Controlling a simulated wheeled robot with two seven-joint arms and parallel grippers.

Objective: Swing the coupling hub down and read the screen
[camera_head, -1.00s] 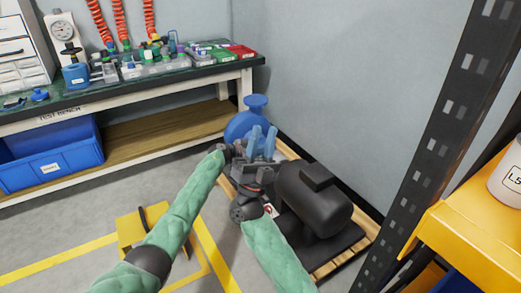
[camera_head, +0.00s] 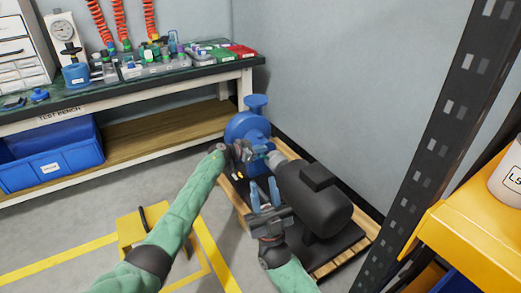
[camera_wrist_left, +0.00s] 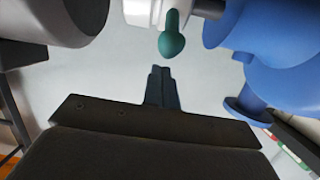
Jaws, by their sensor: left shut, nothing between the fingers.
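The blue pump (camera_head: 246,126) and the dark motor (camera_head: 314,195) stand in line on a pallet. The coupling area between them is partly hidden by my left gripper (camera_head: 262,155) in the head view. My right gripper (camera_head: 265,190) is open and empty beside the motor. I cannot make out a screen.
A test bench (camera_head: 150,72) with fittings and a dial gauge stands at the back left, a blue bin (camera_head: 50,155) under it. A yellow rack shelf (camera_head: 470,225) and dark post (camera_head: 440,140) stand on the right. A yellow floor object (camera_head: 140,230) lies front left.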

